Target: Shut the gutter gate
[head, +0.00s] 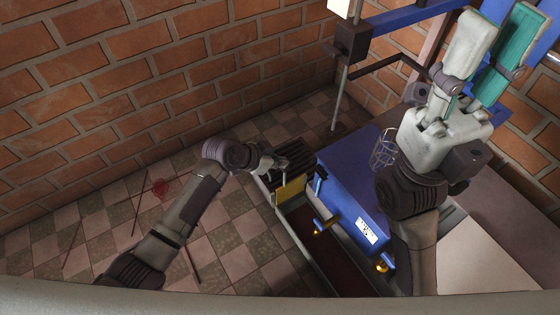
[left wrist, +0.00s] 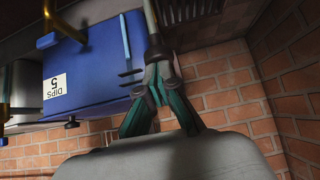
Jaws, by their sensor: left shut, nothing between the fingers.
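A small upright yellow plate (head: 291,189), which looks like the gutter gate, stands across the upper end of a dark gutter channel (head: 318,242) in the head view. My left gripper (head: 282,163) is just above and left of the plate, over a dark slatted grate. Its fingers (left wrist: 155,62) are shut and empty in the left wrist view, close to a grey rod. I cannot tell whether they touch the rod or the plate. My right gripper (head: 506,32) is raised at the upper right, its two fingers apart and empty.
A blue box (head: 352,190) labelled "DIPS 5" stands right of the gutter; it also shows in the left wrist view (left wrist: 95,75). Brass fittings (head: 382,266) stick out of its front. A wire cage (head: 383,150) is near my right wrist. Checkered floor lies left.

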